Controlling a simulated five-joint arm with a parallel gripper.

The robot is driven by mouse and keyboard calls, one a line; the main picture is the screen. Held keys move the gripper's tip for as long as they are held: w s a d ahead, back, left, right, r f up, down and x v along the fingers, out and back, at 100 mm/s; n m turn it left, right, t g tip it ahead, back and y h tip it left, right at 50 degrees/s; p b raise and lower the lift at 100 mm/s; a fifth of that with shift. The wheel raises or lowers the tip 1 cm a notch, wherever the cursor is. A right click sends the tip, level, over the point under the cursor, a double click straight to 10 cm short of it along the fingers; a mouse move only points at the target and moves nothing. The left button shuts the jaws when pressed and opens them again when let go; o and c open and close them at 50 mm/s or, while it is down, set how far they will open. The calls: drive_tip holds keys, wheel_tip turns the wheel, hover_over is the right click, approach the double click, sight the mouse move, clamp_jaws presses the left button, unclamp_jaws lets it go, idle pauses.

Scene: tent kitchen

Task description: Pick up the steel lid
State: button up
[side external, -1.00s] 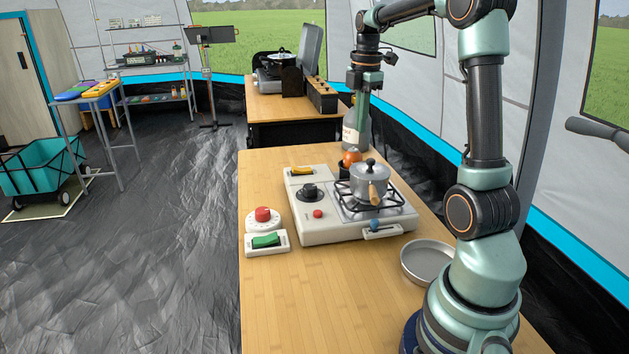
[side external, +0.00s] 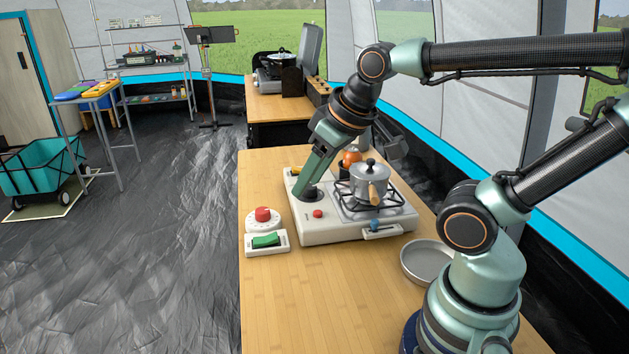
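The pot stands on the burner grate of a white camping stove (side external: 330,232). My gripper (side external: 303,192) reaches down to the left of the pot, apart from the lid. Its green fingers point at the stove's black dial and cover most of it. I cannot tell whether they touch the dial, or whether the gripper is open or shut.
A shallow steel pan (side external: 424,262) lies at the front right of the stove. A red dial (side external: 263,216) and a green switch (side external: 266,240) are at the left edge. An orange round thing (side external: 351,156) is behind the pot. The front of the wooden table (side external: 310,300) is clear.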

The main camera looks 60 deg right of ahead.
idle(0.3)
drive_tip(key=r+m+g, duration=0.2)
drive_tip(key=m+g, duration=0.4)
drive_tip(key=m, duration=1.2)
hover_over(371, 160)
drive_tip(key=f, duration=0.6)
drive_tip(key=shift+w+a+f, duration=0.1)
drive_tip(key=shift+w+a, duration=0.05)
drive_tip(key=shift+w, duration=0.1)
drive_tip(key=shift+s+d+f, duration=0.1)
drive_tip(key=shift+d+f, duration=0.05)
drive_tip(key=shift+f, duration=1.2)
drive_tip(key=shift+s+d+f, duration=0.1)
drive_tip(key=shift+f, duration=1.25)
clamp_jaws()
